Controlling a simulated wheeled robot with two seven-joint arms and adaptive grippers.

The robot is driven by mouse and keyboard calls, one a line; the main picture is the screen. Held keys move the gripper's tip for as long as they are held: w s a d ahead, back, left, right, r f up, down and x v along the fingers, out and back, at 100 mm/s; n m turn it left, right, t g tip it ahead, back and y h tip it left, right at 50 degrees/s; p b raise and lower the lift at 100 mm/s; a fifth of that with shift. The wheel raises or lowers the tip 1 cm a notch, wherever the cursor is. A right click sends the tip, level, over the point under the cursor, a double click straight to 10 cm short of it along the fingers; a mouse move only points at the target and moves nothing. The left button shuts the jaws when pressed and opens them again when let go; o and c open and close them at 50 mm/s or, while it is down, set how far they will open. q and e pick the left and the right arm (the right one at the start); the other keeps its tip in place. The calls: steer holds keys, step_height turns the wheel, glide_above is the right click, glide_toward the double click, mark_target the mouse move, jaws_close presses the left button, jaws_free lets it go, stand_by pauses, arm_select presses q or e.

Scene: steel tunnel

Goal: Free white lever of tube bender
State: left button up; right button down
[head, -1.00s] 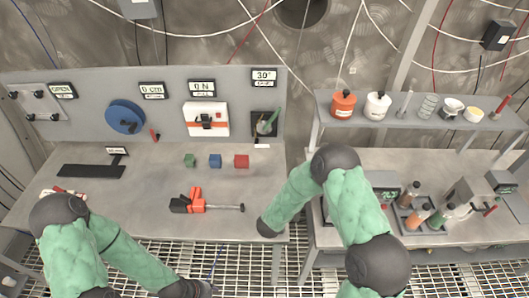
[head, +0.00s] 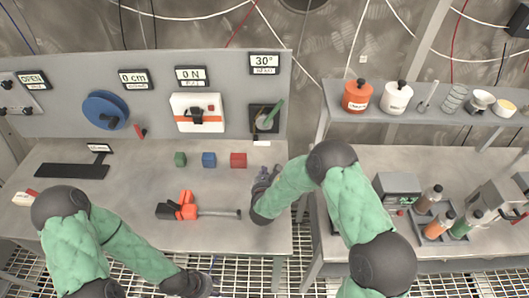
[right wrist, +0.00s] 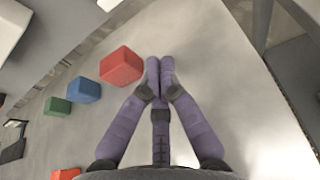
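The device under the 30° sign seems to be the tube bender (head: 265,118): a dark square plate on the back panel. My right gripper (head: 264,177) is over the table's right end, in front of and below the device. In the right wrist view its purple fingers (right wrist: 160,64) meet at the tips with nothing between them. My left wrist is at the bottom edge; its gripper (head: 211,291) is mostly cut off.
Green (head: 180,159), blue (head: 209,160) and red (head: 238,160) cubes stand left of my right gripper. An orange-and-black tool (head: 187,208) with a grey rod lies on the table (head: 130,205). A shelf (head: 430,115) with jars stands to the right.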

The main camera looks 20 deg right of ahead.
steer(key=x, duration=1)
steer(key=shift+w+f+b, duration=0.1)
steer(key=shift+w+b, duration=0.05)
steer(key=shift+b, duration=0.15)
step_height(320, 180, up, 3)
steer(key=shift+f, duration=0.2)
steer(key=shift+r+p, duration=0.4)
steer(key=shift+r, duration=0.3)
steer(key=shift+a, duration=0.1)
